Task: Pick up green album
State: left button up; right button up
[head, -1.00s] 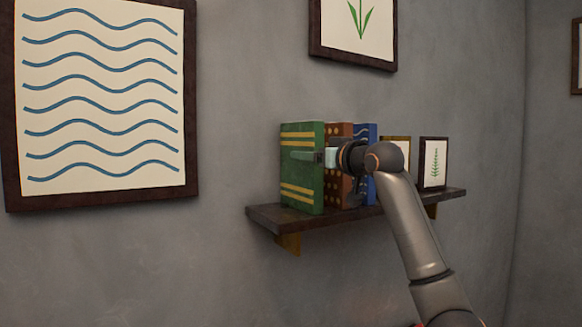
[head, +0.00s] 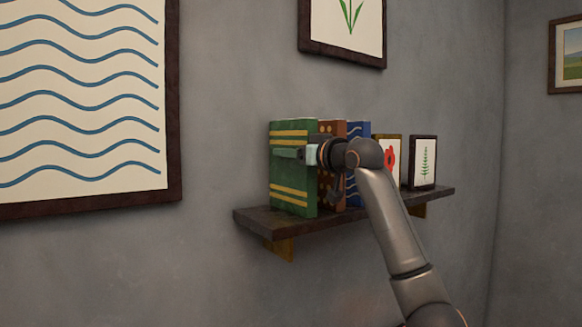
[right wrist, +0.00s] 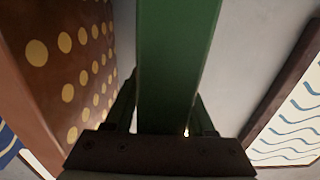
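The green album (head: 292,185), with yellow bands, stands upright at the left end of the wall shelf (head: 330,222). My right gripper (head: 290,152) reaches it from the right at its upper half, one finger lying across its wide face. In the right wrist view, the green album (right wrist: 172,60) runs between the two fingers of my right gripper (right wrist: 165,110). One finger is on each side of it, very close, with what looks like a thin gap; firm contact does not show. My left gripper is not in view.
A brown dotted album (head: 326,195) and a blue album (head: 354,190) stand just right of the green one, partly behind my arm. Two small framed pictures (head: 423,160) stand farther right. Left of the green album is open wall.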

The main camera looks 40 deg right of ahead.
grip_shut()
dwell(1.0)
jog(key=shift+r, duration=0.15)
